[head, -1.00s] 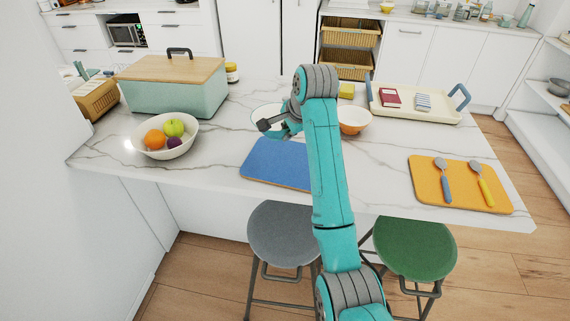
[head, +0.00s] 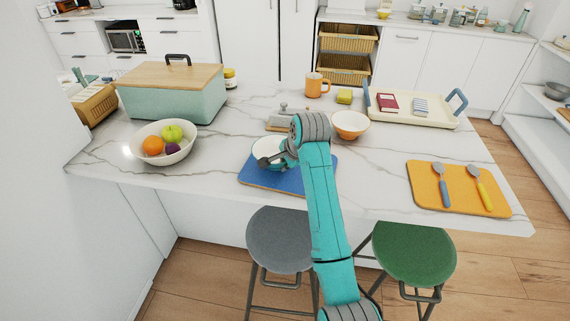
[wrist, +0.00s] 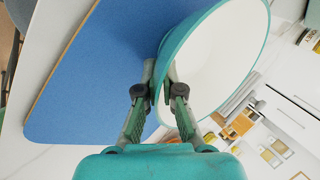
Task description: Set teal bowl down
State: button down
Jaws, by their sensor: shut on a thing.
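The teal bowl (head: 259,146), white inside, is over the blue mat (head: 262,178) on the marble counter in the head view. My gripper and arm hide part of it. In the wrist view the bowl (wrist: 222,50) shows its white inside and teal outer wall, with the blue mat (wrist: 90,80) beside and beneath it. My gripper (wrist: 163,82) is shut on the bowl's near rim, one finger on each side of the wall. I cannot tell whether the bowl's base touches the mat.
A fruit bowl (head: 187,151) stands left of the mat. An orange-and-white bowl (head: 350,130), a grey-topped object (head: 282,118) and an orange mug (head: 314,90) stand behind. An orange mat (head: 425,187) with two spoons lies right. Bare counter separates the two mats.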

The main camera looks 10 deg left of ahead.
jog(key=c, duration=1.3)
grip_release()
jog(key=shift+f, duration=0.1)
jog(key=v, duration=1.2)
